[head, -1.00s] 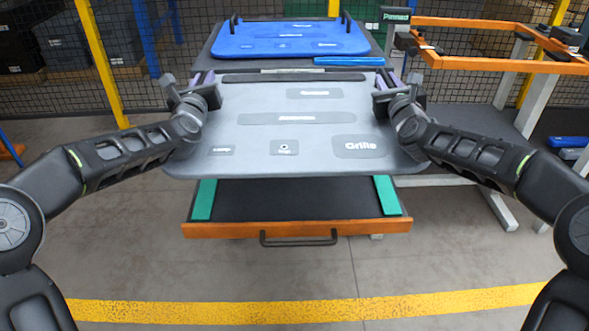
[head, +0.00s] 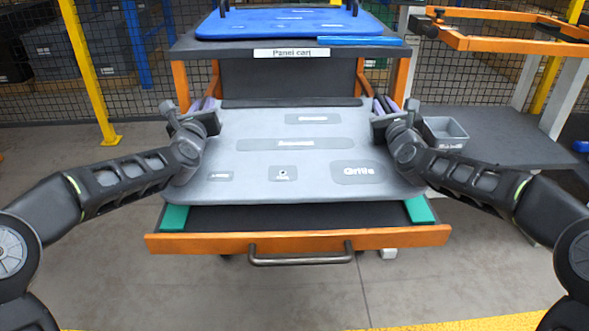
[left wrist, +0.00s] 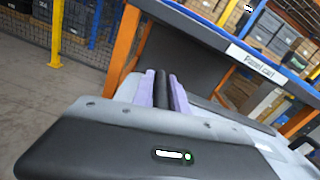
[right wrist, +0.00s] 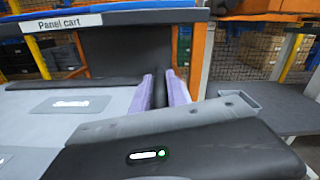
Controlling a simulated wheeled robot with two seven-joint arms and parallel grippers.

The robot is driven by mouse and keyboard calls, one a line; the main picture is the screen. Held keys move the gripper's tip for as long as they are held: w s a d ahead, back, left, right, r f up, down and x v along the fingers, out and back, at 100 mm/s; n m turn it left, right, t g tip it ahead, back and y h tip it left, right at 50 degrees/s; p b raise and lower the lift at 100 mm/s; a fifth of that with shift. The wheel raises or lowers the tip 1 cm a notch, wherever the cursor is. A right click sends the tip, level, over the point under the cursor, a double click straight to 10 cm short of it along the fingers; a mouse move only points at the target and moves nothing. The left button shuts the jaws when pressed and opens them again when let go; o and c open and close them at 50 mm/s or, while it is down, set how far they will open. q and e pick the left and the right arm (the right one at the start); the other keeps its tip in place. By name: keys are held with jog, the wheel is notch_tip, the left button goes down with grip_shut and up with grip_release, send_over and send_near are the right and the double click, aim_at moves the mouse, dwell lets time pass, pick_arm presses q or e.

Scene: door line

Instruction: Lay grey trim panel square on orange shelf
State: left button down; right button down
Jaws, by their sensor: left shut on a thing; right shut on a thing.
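The grey trim panel (head: 300,150) is held about level between my two grippers. It lies over the orange shelf (head: 215,243), a pulled-out tray with a dark bed, green strips and a front handle. The panel hides most of the bed; its near edge stops short of the shelf front. Whether it touches the strips, I cannot tell. My left gripper (head: 207,104) is shut on the panel's left handle, a dark bar between purple fingers in the left wrist view (left wrist: 162,92). My right gripper (head: 384,106) is shut on the right handle, likewise in the right wrist view (right wrist: 160,90).
The panel cart's dark top deck (head: 230,47) is behind and above the grey panel, with a blue panel (head: 290,22) on it. A side table (head: 490,140) with a grey bin (head: 444,133) and an orange frame (head: 510,42) are at right. Floor in front is clear.

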pick_arm(q)
jog(key=shift+d+r, duration=0.1)
jog(key=shift+r, duration=0.05)
pick_arm(e)
jog(key=shift+a, duration=0.2)
pick_arm(q)
jog(key=shift+f, duration=0.25)
pick_arm(e)
jog(key=shift+f, duration=0.2)
